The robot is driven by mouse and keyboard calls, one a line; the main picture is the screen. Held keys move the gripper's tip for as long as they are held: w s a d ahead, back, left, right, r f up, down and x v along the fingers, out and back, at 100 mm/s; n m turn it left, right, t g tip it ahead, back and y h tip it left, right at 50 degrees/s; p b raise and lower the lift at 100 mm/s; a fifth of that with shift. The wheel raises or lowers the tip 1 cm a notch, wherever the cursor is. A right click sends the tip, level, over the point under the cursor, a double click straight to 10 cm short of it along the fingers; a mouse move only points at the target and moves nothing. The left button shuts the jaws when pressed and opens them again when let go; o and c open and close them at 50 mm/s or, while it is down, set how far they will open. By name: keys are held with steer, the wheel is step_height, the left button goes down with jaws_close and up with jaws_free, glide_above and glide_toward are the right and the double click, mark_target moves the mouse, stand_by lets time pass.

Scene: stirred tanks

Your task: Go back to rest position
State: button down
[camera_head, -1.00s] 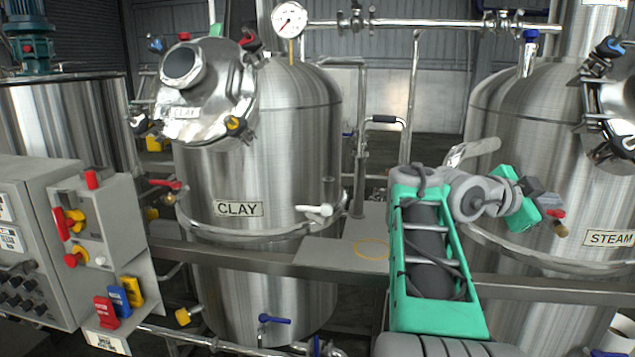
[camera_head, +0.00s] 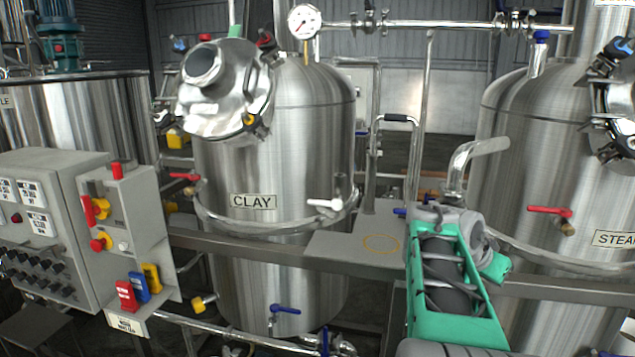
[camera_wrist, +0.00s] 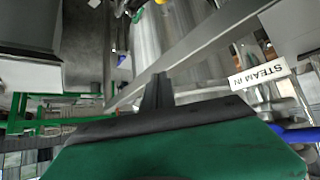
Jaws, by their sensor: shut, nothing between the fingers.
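My gripper (camera_wrist: 157,92) shows in the wrist view as dark fingers brought together beyond a black and green housing, with nothing between them. In the head view, my green and grey arm rises from the lower right, in front of the beam and the right tank. The gripper end is hidden there behind the arm's upper joint. The arm is bent back close to my body, and I see no contact with the tanks.
The CLAY tank (camera_head: 285,135) stands at centre, the STEAM tank (camera_head: 520,180) at right. A control box (camera_head: 50,220) with switches is at lower left. A steel beam (camera_head: 260,252) crosses in front. A red-handled valve (camera_head: 552,210) juts from the right tank.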

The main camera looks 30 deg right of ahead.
steer(key=w+a+f+n+y+p, duration=0.1)
steer(key=a+f+n+y, duration=0.5)
steer(key=a, duration=0.6)
steer(key=w+a+f+n+y+p, duration=0.1)
steer(key=a+f+n, duration=0.2)
steer(key=a+f, duration=0.75)
steer(key=a+r+n+t+y+p, duration=0.1)
steer(key=a+r+n, duration=0.2)
steer(key=a, duration=0.8)
steer(key=a+r+n+t+y+p, duration=0.1)
steer(key=a+n, duration=0.4)
steer(key=a, duration=0.7)
step_height(320, 180, up, 3)
steer(key=shift+a+f+p, duration=0.15)
steer(key=shift+a+p, duration=0.15)
steer(key=shift+p, duration=0.25)
